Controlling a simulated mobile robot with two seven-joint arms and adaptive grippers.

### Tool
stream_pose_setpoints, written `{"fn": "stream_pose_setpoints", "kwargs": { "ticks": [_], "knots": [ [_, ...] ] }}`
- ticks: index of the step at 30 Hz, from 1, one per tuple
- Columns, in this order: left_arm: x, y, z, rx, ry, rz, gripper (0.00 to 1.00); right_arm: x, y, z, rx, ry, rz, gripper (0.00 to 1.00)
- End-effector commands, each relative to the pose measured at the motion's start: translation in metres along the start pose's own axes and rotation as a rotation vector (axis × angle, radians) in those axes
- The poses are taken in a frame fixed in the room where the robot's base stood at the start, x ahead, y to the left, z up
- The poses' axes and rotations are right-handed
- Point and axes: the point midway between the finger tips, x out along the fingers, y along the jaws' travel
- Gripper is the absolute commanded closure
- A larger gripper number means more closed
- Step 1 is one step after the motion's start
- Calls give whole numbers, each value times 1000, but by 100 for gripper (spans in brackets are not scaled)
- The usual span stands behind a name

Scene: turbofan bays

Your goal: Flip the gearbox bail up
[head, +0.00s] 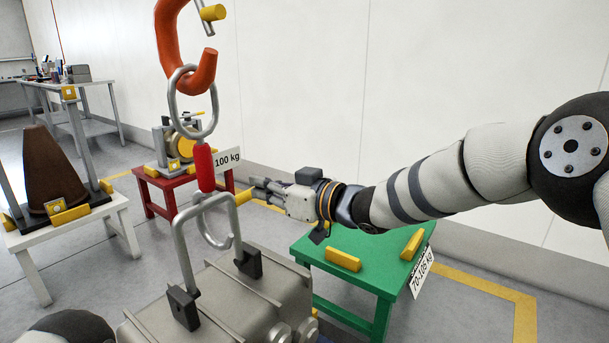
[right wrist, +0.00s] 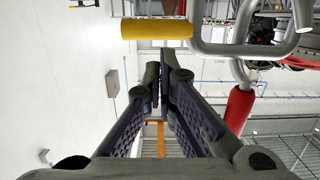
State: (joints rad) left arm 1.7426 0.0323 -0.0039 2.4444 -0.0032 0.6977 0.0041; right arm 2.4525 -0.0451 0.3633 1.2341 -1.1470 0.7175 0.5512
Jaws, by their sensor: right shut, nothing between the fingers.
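The gearbox (head: 225,300) is a grey metal casing at the bottom centre of the head view. Its grey bail (head: 179,245) stands up from two black brackets. A small yellow piece (head: 243,196) shows at the bail's upper right, and a yellow cylinder (right wrist: 157,29) shows beside the grey bar (right wrist: 245,46) in the right wrist view. My right gripper (head: 254,186) is shut and empty, close to the right of the bail's top; contact cannot be told. A hook with a red sleeve (head: 204,167) hangs at the bail. My left gripper is not in view.
An orange crane hook (head: 190,75) holds a steel ring (head: 174,98) above the gearbox. A green table (head: 375,254) with yellow blocks is at right. A red stand (head: 160,190) and a white stand (head: 30,242) with a brown cone (head: 52,170) are at left.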

Motion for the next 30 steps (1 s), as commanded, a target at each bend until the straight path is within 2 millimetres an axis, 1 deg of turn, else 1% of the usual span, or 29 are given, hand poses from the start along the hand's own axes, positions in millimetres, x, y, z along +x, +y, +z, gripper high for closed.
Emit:
{"fn": "stream_pose_setpoints", "kwargs": {
  "ticks": [1,6,9,13,18,27,29,30],
  "knots": [
    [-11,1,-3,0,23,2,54,-5,-2,-14,-8,4,2,100],
    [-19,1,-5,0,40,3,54,-46,-1,-24,-4,-1,3,100],
    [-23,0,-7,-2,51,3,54,-66,-1,-30,-3,-2,3,100],
    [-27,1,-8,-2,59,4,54,-86,-1,-35,-2,-4,3,100],
    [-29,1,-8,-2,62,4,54,-96,-1,-37,-1,-6,1,100],
    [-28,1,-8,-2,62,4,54,-97,-1,-35,2,-9,1,100],
    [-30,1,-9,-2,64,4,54,-98,-2,-24,24,-25,9,100],
    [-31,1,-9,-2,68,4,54,-101,-4,-8,57,-50,21,100]
  ]
}}
